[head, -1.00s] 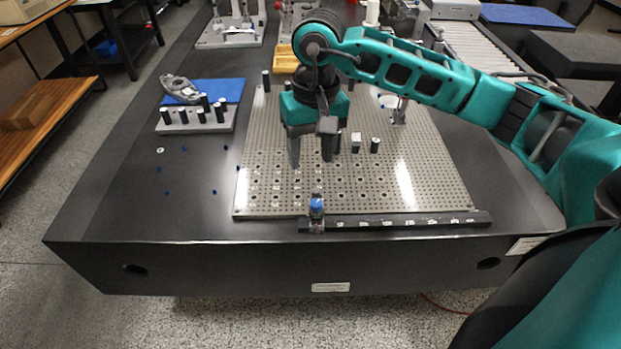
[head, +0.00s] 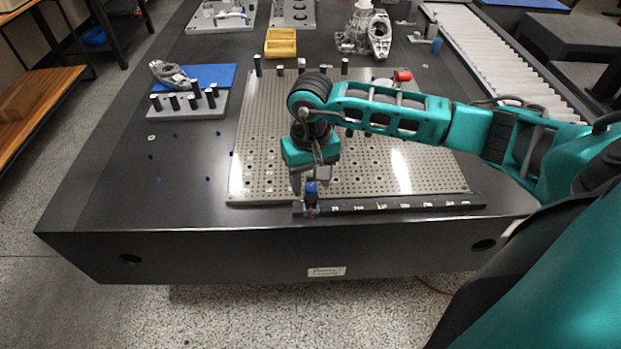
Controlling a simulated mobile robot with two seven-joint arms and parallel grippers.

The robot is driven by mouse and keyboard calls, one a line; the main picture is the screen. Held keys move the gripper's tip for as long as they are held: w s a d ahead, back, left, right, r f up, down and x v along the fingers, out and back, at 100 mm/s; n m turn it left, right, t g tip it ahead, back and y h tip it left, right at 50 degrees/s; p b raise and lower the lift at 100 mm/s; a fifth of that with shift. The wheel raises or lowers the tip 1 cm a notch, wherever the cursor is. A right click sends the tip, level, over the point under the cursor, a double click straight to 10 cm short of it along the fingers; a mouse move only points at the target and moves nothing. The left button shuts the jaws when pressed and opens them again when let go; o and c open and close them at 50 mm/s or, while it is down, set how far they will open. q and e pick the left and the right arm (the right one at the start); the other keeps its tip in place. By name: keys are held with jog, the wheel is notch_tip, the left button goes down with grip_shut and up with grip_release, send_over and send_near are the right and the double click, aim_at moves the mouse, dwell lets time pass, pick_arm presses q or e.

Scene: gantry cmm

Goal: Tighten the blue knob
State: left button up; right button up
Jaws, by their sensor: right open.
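The blue knob (head: 310,188) stands on a small block at the left end of the dark scale bar (head: 400,203), along the front edge of the perforated plate. My right gripper (head: 311,182) points down just above and behind the knob. Its jaws are open, with one finger seen to the left of the knob and the other near its right. From this angle I cannot tell whether a finger touches the knob. My left gripper is not in view.
The perforated plate (head: 260,150) lies on a dark granite table (head: 100,190). A grey block with several black pins (head: 178,105) and a blue mat (head: 228,76) are at the left. A yellow tray (head: 281,42) and metal castings stand behind. The table's front left is mostly clear.

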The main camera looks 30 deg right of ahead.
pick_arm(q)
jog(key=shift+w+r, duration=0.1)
pick_arm(e)
jog(key=shift+f, duration=0.1)
grip_shut()
dwell(0.4)
jog(key=shift+m+b, duration=0.35)
jog(key=shift+m, duration=0.35)
jog(key=m+b, duration=0.1)
jog(key=m, duration=0.4)
jog(key=shift+b, duration=0.4)
jog(key=m, duration=0.2)
jog(key=shift+m+b, duration=0.3)
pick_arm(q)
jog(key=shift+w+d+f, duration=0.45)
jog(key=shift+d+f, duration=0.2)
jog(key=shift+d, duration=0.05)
pick_arm(e)
jog(key=shift+m, duration=1.3)
